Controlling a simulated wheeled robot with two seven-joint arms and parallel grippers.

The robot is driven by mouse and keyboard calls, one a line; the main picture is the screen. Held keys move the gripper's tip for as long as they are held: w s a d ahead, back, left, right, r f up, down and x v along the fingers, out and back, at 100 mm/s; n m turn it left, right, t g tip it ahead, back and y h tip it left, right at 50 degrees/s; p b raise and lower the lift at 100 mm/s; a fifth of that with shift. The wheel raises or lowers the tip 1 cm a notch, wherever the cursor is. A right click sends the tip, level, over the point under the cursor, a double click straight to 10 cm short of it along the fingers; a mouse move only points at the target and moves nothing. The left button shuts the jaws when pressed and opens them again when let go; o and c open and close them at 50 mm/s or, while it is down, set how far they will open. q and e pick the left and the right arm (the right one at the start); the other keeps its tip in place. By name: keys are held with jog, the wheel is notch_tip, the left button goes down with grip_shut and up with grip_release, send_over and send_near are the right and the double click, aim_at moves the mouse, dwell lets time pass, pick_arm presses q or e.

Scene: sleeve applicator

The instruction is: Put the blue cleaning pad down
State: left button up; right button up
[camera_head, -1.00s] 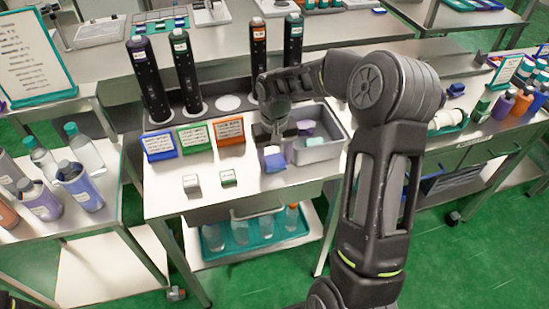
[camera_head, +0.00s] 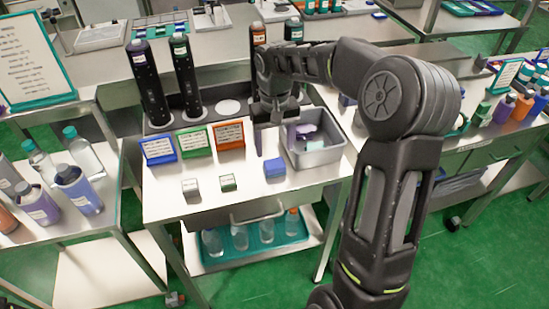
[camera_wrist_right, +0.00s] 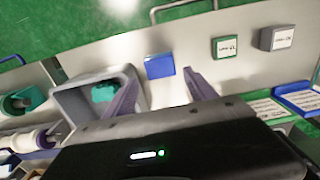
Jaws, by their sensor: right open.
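The blue cleaning pad (camera_head: 274,167) lies on the white table top, left of the grey bin, and it also shows in the right wrist view (camera_wrist_right: 160,66). My right gripper (camera_head: 272,148) is above and behind the pad, apart from it. In the right wrist view its two fingers (camera_wrist_right: 164,88) are spread with nothing between them, and the pad lies beyond the fingertips. My left gripper is in neither view.
The grey bin (camera_head: 318,157) right of the pad holds some items. Blue, green and orange label stands (camera_head: 194,141) are at the left. Two small labelled blocks (camera_head: 228,182) sit near the front edge. Tall dark dispensers (camera_head: 148,84) stand behind.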

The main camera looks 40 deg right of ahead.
aim_at(275, 163)
jog(key=shift+r, duration=2.3)
